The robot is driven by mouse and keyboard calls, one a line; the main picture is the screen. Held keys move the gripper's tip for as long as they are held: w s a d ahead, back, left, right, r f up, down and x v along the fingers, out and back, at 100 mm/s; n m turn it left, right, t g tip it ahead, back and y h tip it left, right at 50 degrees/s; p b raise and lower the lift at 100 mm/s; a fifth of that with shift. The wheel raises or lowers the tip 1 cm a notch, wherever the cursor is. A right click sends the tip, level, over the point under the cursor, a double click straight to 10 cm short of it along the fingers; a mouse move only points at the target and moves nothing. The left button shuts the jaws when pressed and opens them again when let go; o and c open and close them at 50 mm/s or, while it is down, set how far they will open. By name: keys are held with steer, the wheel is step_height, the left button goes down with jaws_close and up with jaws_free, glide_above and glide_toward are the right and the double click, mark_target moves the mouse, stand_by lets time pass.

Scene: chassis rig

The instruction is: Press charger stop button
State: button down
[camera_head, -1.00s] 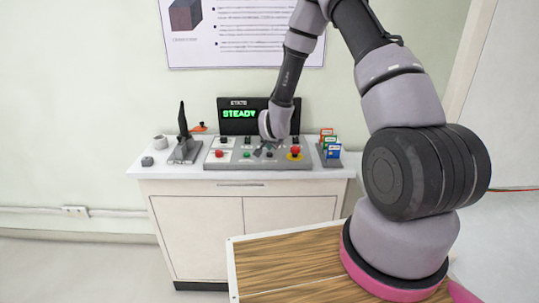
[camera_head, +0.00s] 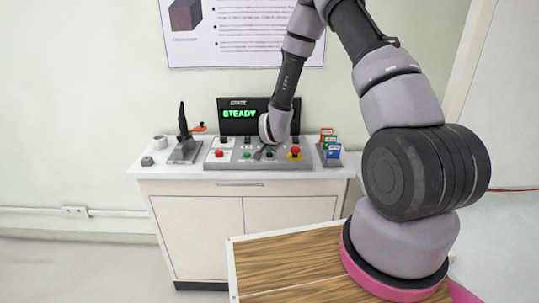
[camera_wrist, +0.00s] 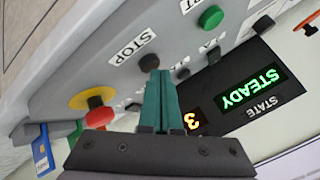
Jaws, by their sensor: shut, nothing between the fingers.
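The grey control panel (camera_head: 310,161) lies on the white cabinet's top. In the wrist view, a small black button (camera_wrist: 148,62) sits beside a white label reading STOP (camera_wrist: 131,48). My gripper (camera_wrist: 158,73) has its teal fingers together with nothing between them. Its tips are right at the black button and overlap its lower edge in the picture; I cannot tell whether they touch it. In the head view, my gripper (camera_head: 260,155) points down at the middle of the panel, and its fingers are small and partly hidden by the wrist.
A green button (camera_wrist: 210,17) is beyond the STOP label. A red mushroom button (camera_wrist: 98,117) on a yellow base is left of the fingers. A display (camera_head: 240,114) reading STEADY stands behind the panel. A lever stand (camera_head: 185,150) and coloured cards (camera_head: 331,146) flank the panel.

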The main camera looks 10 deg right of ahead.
mark_target(269, 155)
steer(key=shift+f, duration=0.3)
stand_by(0.5)
steer(key=shift+r, duration=0.85)
steer(key=shift+r, duration=2.5)
steer(key=shift+r, duration=0.1)
